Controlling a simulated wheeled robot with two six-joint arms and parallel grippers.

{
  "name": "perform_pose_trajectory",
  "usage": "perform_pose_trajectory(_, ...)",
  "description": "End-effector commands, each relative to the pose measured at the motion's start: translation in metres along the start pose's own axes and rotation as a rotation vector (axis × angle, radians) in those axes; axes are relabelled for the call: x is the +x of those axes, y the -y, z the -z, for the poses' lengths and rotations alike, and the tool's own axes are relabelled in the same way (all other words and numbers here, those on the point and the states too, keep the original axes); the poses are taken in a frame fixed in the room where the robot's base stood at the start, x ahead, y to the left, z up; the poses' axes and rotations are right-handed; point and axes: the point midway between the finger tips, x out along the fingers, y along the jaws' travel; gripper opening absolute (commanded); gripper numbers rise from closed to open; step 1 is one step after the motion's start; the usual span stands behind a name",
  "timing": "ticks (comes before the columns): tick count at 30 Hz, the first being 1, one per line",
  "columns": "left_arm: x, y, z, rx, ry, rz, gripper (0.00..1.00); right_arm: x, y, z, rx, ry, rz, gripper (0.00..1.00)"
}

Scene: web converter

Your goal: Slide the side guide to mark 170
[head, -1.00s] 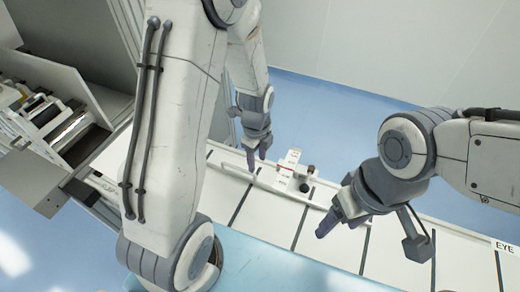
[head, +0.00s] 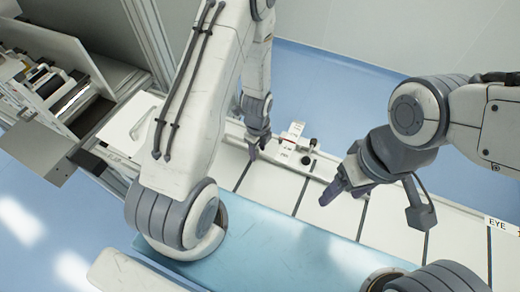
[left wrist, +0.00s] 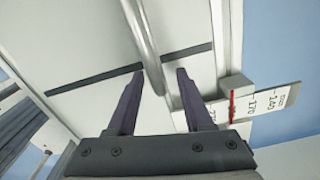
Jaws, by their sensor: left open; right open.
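The side guide is a long light bar (head: 302,173) lying over the white bed, also in the left wrist view (left wrist: 139,30). Beside it stands a white block with a dark knob (head: 306,159) and a scale plate (left wrist: 272,103). A red line (left wrist: 231,106) on the block lies to the left of the 170 label; 160 is further right, and another label at the left is partly hidden. My left gripper (head: 258,150) is open, its fingers either side of the bar in the wrist view (left wrist: 160,74); contact cannot be told. My right gripper (head: 338,192) is open and empty above the bed.
The white bed (head: 330,217) has dark cross strips. A light blue surface (head: 280,240) lies in front of it. A machine with rollers (head: 65,95) stands at the left. An EYE label (head: 497,224) is at the right edge. Blue floor lies beyond the bed.

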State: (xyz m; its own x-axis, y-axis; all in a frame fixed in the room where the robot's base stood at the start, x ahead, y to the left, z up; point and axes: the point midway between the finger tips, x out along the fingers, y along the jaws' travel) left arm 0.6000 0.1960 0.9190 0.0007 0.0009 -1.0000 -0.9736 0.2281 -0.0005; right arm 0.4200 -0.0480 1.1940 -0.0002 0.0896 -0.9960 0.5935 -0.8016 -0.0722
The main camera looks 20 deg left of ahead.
Motion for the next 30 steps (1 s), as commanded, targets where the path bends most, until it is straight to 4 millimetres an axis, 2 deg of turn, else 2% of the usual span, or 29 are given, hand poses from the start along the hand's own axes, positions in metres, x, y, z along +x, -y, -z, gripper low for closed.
perform_pose_trajectory(3, -0.0001, 0.0003, 0.0005, 0.001, 0.0, 0.0, 0.51, 0.0001, 0.0, 0.0, 0.0, 0.0, 0.0, 0.69)
perform_pose_trajectory(4, -0.0001, 0.0004, 0.0006, 0.001, 0.0, 0.0, 0.47, 0.0001, 0.0, 0.0, 0.0, 0.0, 0.0, 0.69)
perform_pose_trajectory(6, -0.0002, 0.0004, 0.0007, 0.001, 0.0, 0.0, 0.21, 0.0001, 0.0, 0.0, 0.0, 0.0, 0.0, 0.69)
perform_pose_trajectory(8, -0.0003, 0.0004, 0.0007, 0.001, 0.0, 0.0, 0.0, 0.0001, 0.0, 0.0, 0.0, 0.0, 0.0, 0.69)
perform_pose_trajectory(30, -0.0007, 0.0002, 0.0007, 0.003, 0.0, -0.001, 0.0, -0.0001, 0.0, 0.0, 0.0, 0.0, 0.0, 0.69)
